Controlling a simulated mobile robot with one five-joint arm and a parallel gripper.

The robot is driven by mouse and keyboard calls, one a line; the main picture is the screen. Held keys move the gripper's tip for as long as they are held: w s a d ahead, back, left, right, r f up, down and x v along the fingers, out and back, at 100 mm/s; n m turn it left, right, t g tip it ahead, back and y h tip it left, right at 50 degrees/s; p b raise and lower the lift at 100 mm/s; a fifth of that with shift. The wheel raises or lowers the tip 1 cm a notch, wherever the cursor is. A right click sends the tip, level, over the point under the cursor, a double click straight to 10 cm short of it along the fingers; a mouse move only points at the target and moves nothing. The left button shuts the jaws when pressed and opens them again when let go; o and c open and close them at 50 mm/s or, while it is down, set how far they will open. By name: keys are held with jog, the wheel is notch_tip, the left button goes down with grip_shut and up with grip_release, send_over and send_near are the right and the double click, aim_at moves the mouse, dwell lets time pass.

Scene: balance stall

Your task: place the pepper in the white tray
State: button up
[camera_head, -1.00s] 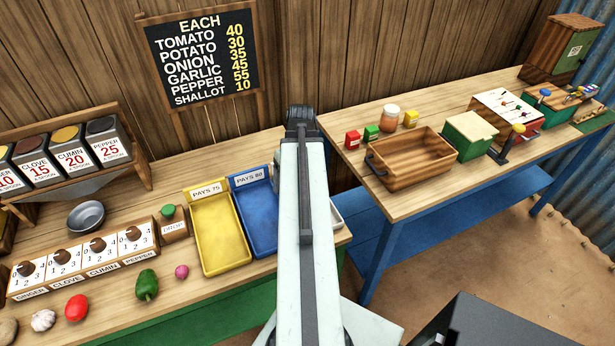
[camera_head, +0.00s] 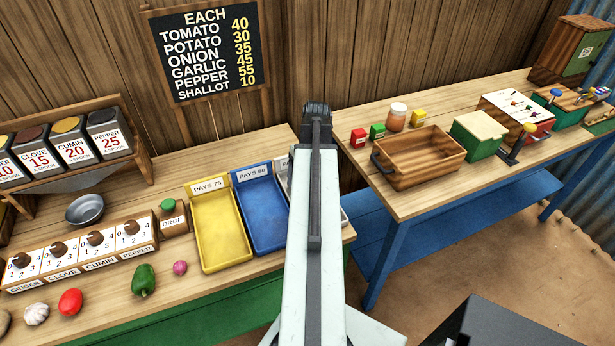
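The green pepper (camera_head: 144,280) lies on the left table near its front edge, between the red tomato and the pink shallot. The white tray (camera_head: 283,178) stands right of the blue tray, mostly hidden behind my arm; a strip of its rim and label shows. My arm reaches up the middle of the picture, away from the pepper. My gripper's fingers are not visible.
A yellow tray (camera_head: 219,232) and a blue tray (camera_head: 262,213) stand beside the white one. A red tomato (camera_head: 70,301), garlic (camera_head: 36,313) and a shallot (camera_head: 180,267) lie along the front edge. A wooden crate (camera_head: 420,172) stands on the right table.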

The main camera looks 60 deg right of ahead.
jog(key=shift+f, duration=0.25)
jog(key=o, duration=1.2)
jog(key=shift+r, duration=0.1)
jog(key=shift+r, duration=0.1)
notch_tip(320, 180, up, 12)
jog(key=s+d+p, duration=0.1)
jog(key=p, duration=1.1)
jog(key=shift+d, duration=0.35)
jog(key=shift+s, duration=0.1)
